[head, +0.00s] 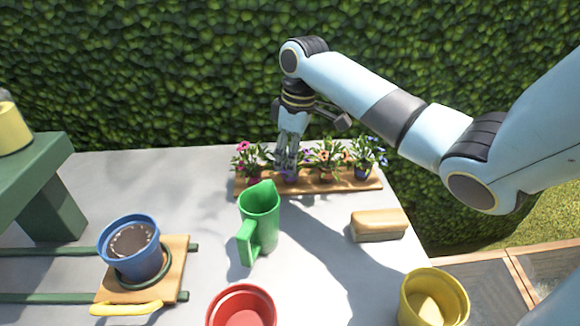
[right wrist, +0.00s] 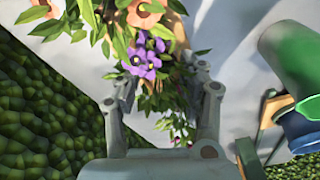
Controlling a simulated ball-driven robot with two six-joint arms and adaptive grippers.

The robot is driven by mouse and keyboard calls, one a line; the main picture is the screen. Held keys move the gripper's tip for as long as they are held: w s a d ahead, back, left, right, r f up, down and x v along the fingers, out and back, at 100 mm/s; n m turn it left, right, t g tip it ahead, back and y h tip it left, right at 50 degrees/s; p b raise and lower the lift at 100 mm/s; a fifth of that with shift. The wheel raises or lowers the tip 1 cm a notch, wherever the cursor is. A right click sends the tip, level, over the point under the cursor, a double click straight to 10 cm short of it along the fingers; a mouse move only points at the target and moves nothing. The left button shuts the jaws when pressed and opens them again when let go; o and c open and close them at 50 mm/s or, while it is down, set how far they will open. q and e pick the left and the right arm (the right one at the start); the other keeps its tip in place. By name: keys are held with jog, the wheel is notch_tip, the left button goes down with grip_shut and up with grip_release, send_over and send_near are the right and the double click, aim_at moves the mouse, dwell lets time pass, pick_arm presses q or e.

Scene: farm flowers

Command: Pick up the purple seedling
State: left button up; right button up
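The purple seedling (right wrist: 148,62) shows in the right wrist view as purple flowers with green leaves. In the head view its purple pot (head: 290,177) stands in the wooden tray (head: 243,190), second from the left and mostly hidden by my right gripper (head: 287,164). My right gripper points down over this seedling. In the right wrist view the fingers of the gripper (right wrist: 163,88) are apart, one on each side of the foliage. I cannot see whether they touch the pot. My left gripper is not in view.
A pink-flowered seedling (head: 246,158) stands left of the gripper; orange (head: 326,157) and blue (head: 368,157) ones stand right. A green jug (head: 260,220) is in front of the tray. A wooden block (head: 379,226) lies to the right. A hedge (head: 150,70) rises behind the table.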

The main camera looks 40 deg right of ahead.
aim_at(288, 154)
jog(key=c, duration=0.7)
grip_shut()
jog(key=shift+r, duration=0.6)
notch_tip(288, 154, up, 2)
jog(key=shift+r, duration=0.25)
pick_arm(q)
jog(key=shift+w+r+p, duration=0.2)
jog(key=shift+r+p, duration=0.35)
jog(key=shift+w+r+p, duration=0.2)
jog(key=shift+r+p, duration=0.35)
pick_arm(e)
jog(key=s+d+r, duration=0.6)
jog(key=s+r, duration=0.1)
jog(key=s, duration=0.3)
jog(key=shift+r, duration=0.15)
